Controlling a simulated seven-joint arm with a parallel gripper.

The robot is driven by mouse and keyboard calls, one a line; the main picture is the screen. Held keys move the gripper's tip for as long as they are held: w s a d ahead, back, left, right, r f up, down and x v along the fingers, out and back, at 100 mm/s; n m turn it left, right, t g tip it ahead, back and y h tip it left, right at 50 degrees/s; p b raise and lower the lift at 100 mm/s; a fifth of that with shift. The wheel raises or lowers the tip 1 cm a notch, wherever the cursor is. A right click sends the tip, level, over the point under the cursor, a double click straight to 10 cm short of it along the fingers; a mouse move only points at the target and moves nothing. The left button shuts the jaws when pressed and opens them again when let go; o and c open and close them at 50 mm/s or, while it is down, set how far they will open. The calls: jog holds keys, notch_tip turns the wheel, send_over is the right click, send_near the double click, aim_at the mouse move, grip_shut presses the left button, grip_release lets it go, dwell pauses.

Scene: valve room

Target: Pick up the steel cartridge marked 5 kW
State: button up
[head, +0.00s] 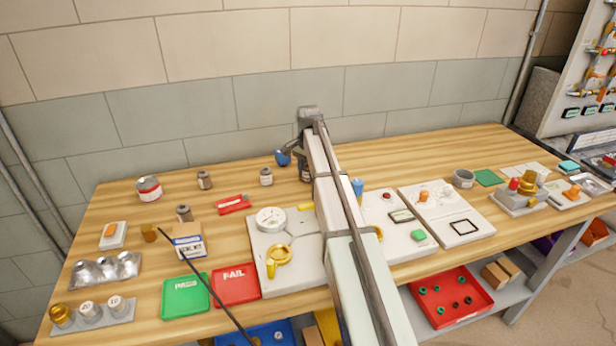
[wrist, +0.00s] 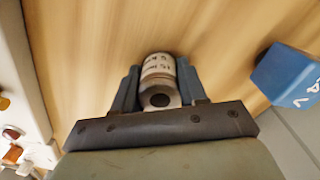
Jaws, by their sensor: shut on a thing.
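My gripper (wrist: 158,80) is shut on a grey steel cartridge (wrist: 160,86) with a pale label band; its two blue-grey fingers press its sides. The marking on the label is blurred and turned, so I cannot read it surely. In the head view my gripper (head: 304,158) is at the back of the bench, and the held cartridge (head: 305,175) shows only partly below it. I cannot tell whether it touches the wood. Similar small cartridges stand to the left: one with a pale label (head: 266,178), one further left (head: 204,180), and one nearer (head: 184,213).
A blue object (wrist: 285,75) lies close beside my gripper. A red-and-white tin (head: 148,189), red box (head: 233,204), blue-and-white carton (head: 188,242), green PASS tray (head: 186,297) and red FAIL tray (head: 236,285) fill the left. Test panels (head: 445,212) stand right of my arm. The back wall is close.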

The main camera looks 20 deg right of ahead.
grip_shut()
